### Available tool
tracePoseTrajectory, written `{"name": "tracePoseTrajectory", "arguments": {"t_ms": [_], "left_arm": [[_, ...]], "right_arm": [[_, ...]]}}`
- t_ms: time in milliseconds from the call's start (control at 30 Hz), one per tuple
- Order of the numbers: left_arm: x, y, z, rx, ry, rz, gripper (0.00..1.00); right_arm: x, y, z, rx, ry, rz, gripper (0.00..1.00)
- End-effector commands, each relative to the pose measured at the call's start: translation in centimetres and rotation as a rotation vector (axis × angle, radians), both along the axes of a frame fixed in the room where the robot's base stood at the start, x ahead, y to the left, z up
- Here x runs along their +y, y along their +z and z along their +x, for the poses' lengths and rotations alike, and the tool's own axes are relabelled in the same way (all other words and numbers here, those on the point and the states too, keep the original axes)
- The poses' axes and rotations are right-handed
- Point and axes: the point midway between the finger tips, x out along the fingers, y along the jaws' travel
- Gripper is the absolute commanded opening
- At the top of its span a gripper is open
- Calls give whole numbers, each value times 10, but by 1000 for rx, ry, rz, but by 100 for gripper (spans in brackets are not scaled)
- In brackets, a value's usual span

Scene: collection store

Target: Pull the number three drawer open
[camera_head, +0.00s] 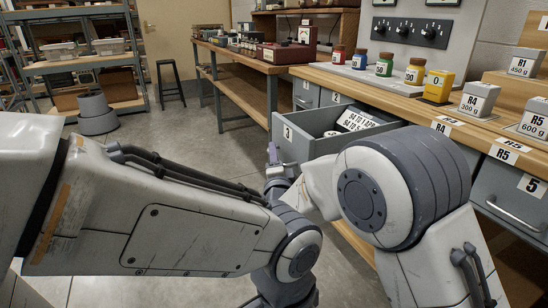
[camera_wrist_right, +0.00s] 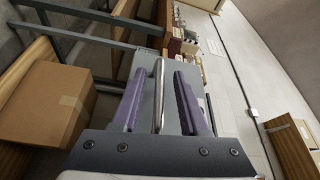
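The number three drawer (camera_head: 296,146) is a grey drawer with a "3" label on its front. My right gripper (camera_head: 273,155) is at the drawer's front, partly hidden by my arm. In the right wrist view its two purple fingers (camera_wrist_right: 159,95) stand on either side of the metal handle (camera_wrist_right: 158,97), with a visible gap on each side. The fingers look open around the handle. My left arm crosses the lower left of the head view; its gripper is out of frame.
The bench top carries several coloured jars (camera_head: 385,64) and a yellow block (camera_head: 438,86). Drawer 5 (camera_head: 513,196) is shut at the right. A black stool (camera_head: 170,83) stands at the back. A cardboard box (camera_wrist_right: 42,103) shows in the wrist view. Floor left of the drawer is clear.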

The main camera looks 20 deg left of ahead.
Motion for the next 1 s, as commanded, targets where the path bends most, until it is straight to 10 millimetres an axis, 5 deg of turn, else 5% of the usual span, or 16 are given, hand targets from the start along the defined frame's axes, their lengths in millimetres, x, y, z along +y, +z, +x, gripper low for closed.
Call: {"name": "tracePoseTrajectory", "arguments": {"t_ms": [267, 467, 600, 967, 1000], "left_arm": [[0, 4, 0, 0, 0, 0, 0], [0, 22, 0, 0, 0, 0, 0], [0, 27, 0, 0, 0, 0, 0], [0, 42, 0, 0, 0, 0, 0], [0, 43, 0, 0, 0, 0, 0]], "right_arm": [[-1, 9, 0, -1, -2, 2, 44], [0, 49, 0, -6, -1, 5, 44], [-31, 68, -8, -13, -6, 6, 56], [-98, 110, -27, -18, -13, 5, 56], [-101, 113, -29, -18, -10, 4, 44]]}}
